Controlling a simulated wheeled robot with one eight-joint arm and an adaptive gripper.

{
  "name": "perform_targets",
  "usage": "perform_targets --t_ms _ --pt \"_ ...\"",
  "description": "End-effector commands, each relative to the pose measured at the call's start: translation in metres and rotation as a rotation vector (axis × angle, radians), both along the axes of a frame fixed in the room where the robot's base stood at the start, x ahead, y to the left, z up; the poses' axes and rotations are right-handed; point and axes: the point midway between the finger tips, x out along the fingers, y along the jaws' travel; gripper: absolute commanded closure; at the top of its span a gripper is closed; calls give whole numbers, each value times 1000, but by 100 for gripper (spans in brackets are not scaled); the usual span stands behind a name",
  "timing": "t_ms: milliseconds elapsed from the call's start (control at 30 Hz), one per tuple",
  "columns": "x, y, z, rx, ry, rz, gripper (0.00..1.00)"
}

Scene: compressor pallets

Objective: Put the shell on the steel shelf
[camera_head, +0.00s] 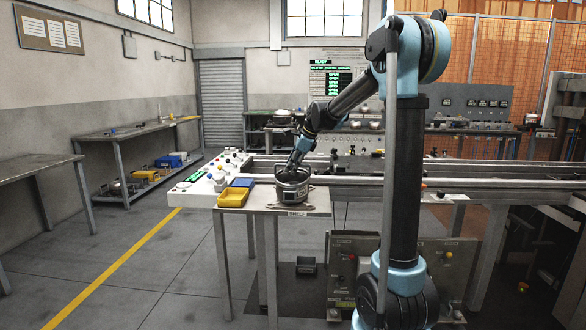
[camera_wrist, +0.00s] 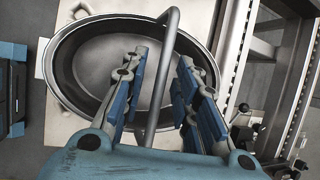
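The shell (camera_head: 292,193), a round grey metal pot open at the top, stands upright on the small steel shelf (camera_head: 262,205), which bears a SHELF label at its front edge. In the wrist view the shell (camera_wrist: 68,88) shows as a dark-rimmed oval with a pale inside. My gripper (camera_head: 291,172) is at the top of the shell, pointing down. In the wrist view my gripper (camera_wrist: 160,70) is open, with its blue-padded fingers apart on either side of the bar. I see gaps between bar and fingers.
A yellow bin (camera_head: 233,198) and a blue bin (camera_head: 242,182) sit left of the shell. A control panel with buttons (camera_head: 205,182) lies behind them, and conveyor rails (camera_head: 400,184) run behind to the right. The floor at left is clear.

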Motion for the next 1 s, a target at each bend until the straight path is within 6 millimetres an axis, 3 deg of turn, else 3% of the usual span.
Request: perform_targets --t_ms 267,800,1000 --pt "-2 -3 6 0 0 -1 72" --pt "-22 -43 87 1 0 -3 72" --pt "-26 -51 103 0 0 -3 72"
